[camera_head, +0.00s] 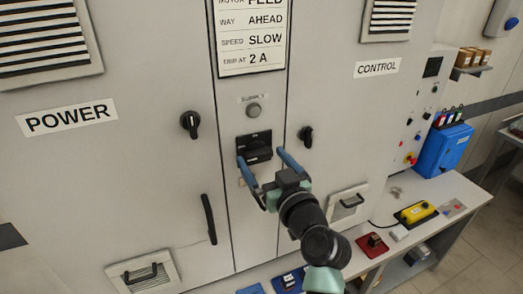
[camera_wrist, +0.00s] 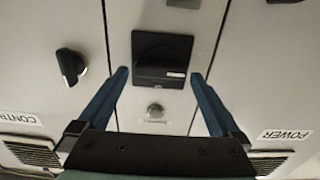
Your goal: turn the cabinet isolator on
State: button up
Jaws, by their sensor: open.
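The cabinet isolator (camera_head: 254,141) is a black square plate with a thick black handle, on the narrow middle panel of the grey cabinet. Its handle lies crosswise. It also shows in the wrist view (camera_wrist: 161,46), which is upside down, with a small pale label on the handle. My gripper (camera_head: 260,157) is open in front of it, its two blue fingers spread to either side of the handle. In the wrist view my gripper (camera_wrist: 159,75) has nothing between its fingers. I cannot tell whether the fingers touch the isolator.
Black rotary knobs sit on the POWER door (camera_head: 190,123) and the CONTROL door (camera_head: 306,136). A round grey supply lamp (camera_head: 253,109) is above the isolator. A black door handle (camera_head: 208,219) is at lower left. A bench (camera_head: 440,200) with a yellow control box (camera_head: 416,212) stands at right.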

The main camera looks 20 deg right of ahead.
jog(key=shift+w, duration=0.75)
jog(key=c, duration=1.2)
